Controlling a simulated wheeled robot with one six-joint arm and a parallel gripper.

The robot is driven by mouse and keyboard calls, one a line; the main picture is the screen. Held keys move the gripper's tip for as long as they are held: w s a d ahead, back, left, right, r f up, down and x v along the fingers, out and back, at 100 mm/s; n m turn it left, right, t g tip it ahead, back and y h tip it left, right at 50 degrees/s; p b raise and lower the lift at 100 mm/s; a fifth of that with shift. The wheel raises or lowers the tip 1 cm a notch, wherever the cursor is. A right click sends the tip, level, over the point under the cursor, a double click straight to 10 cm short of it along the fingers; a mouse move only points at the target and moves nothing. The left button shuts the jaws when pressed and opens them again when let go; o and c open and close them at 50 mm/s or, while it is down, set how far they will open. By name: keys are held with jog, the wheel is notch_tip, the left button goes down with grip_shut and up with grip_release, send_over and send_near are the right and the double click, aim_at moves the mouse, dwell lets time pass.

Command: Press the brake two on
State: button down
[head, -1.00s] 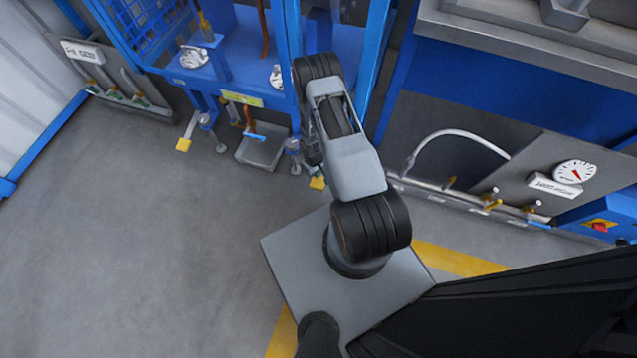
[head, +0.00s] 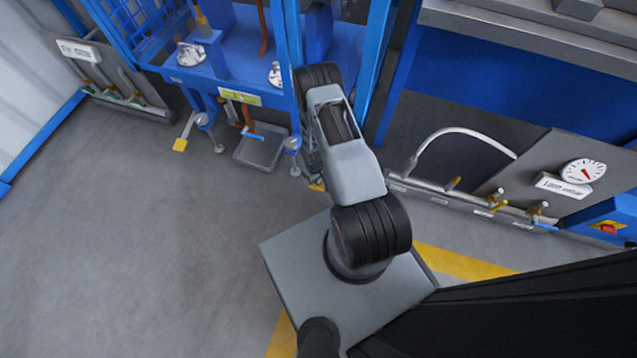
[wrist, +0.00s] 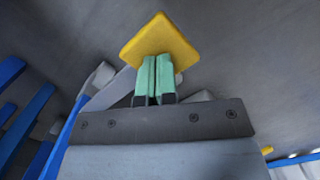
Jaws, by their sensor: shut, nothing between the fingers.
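In the wrist view a yellow pedal pad (wrist: 160,42) is at the top centre, on a grey lever. My gripper (wrist: 154,66) has its two green fingertips together, and they overlap the pad's lower part. I cannot tell whether they touch it. In the head view my arm hides my gripper and most of this pad, with only a bit of yellow (head: 317,187) showing beside the arm. A second yellow pedal pad (head: 180,145) stands clear to the left, below the blue frame. No label tells which pedal is brake two.
A grey tray-like box (head: 259,150) lies between the two pedals. The blue frame (head: 291,60) rises close behind my arm. Pipes with valves (head: 495,200) and a gauge (head: 583,171) are at the right. The floor (head: 130,250) at the left is clear.

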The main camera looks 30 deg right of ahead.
notch_tip(320, 180, down, 3)
jog(key=shift+f+b, duration=0.2)
jog(key=shift+b, duration=1.05)
jog(key=shift+r, duration=0.3)
jog(key=w, duration=0.2)
jog(key=w+r, duration=0.1)
jog(key=shift+a, duration=0.25)
notch_tip(320, 180, up, 14)
jog(key=w+p, duration=0.1)
jog(key=p, duration=0.4)
jog(key=shift+w, duration=0.2)
jog(key=shift+a+f, duration=0.1)
